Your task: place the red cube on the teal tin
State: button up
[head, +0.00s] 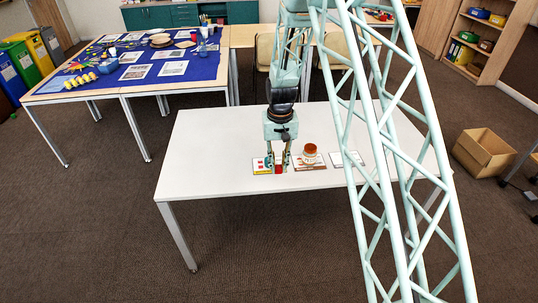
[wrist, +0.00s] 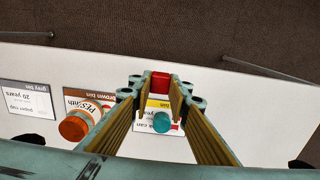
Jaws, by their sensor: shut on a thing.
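My gripper (head: 278,166) is over the front part of the white table, pointing down. Its fingers are shut on the red cube (wrist: 160,80), which sits between the fingertips in the wrist view. The cube also shows low between the fingers in the head view (head: 278,169). The teal tin (wrist: 162,122) shows as a small round teal top between the fingers, over a yellow card (wrist: 158,103). The cube appears just off to one side of the tin, not over it in that view. I cannot make out the tin in the head view, where my gripper is in the way.
An orange-lidded jar (head: 310,151) stands on a brown-bin card (head: 310,166) beside my gripper. A grey-bin card (wrist: 27,98) lies beyond it, with nothing on it. The left of the white table (head: 210,150) is clear. A cardboard box (head: 484,153) is on the floor.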

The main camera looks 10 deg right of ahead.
jog(key=w, duration=0.9)
jog(key=w+f, duration=0.1)
jog(key=w, duration=0.3)
jog(key=shift+w+a+f, duration=0.1)
jog(key=shift+w+a, duration=0.15)
jog(key=shift+a, duration=0.15)
jog(key=shift+f+b, duration=0.1)
jog(key=shift+b, duration=0.2)
jog(key=shift+f, duration=1.65)
jog(key=shift+f, duration=0.1)
jog(key=o, duration=0.6)
jog(key=shift+c, duration=0.2)
jog(key=shift+o, duration=0.7)
